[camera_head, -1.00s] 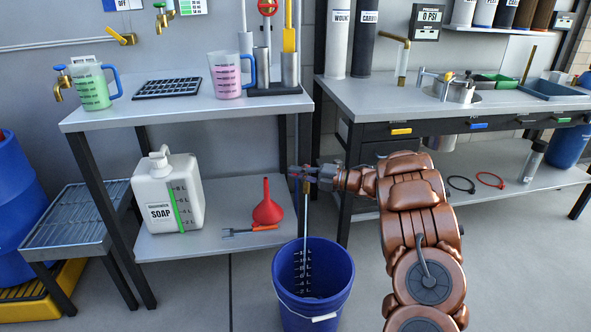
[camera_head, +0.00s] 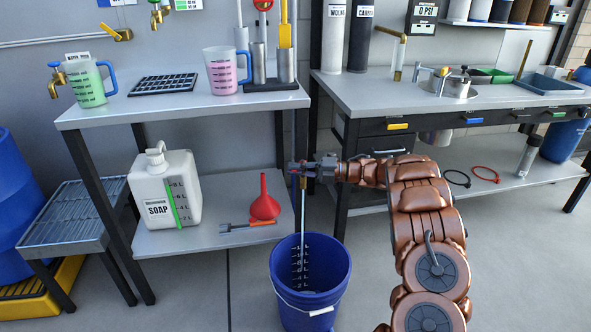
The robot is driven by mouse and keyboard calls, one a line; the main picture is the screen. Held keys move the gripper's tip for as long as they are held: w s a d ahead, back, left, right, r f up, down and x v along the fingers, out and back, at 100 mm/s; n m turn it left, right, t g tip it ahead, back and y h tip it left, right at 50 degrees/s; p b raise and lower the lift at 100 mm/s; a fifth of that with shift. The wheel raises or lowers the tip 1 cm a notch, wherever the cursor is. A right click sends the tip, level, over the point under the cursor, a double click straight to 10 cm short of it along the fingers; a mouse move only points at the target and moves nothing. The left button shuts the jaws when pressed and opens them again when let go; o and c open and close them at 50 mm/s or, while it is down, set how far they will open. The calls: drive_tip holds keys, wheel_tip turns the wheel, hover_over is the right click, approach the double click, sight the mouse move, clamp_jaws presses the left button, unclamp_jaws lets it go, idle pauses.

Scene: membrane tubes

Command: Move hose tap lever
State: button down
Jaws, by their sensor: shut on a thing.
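A small brass hose tap (camera_head: 303,184) hangs above the blue bucket (camera_head: 281,276), in front of the shelf table's right side. A thin pale line, a hose or a stream of water, runs straight down from it into the bucket; I cannot tell which. My gripper (camera_head: 305,170) reaches in from the right and is shut at the top of the tap, on what appears to be its lever. The fingers hide most of the lever, so its angle is unclear.
The workbench (camera_head: 385,94) with drawers stands behind right. Floor is clear left of the bucket.

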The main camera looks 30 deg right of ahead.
drive_tip(key=shift+d, duration=0.1)
drive_tip(key=c, duration=1.3)
unclamp_jaws()
drive_tip(key=v, duration=1.2)
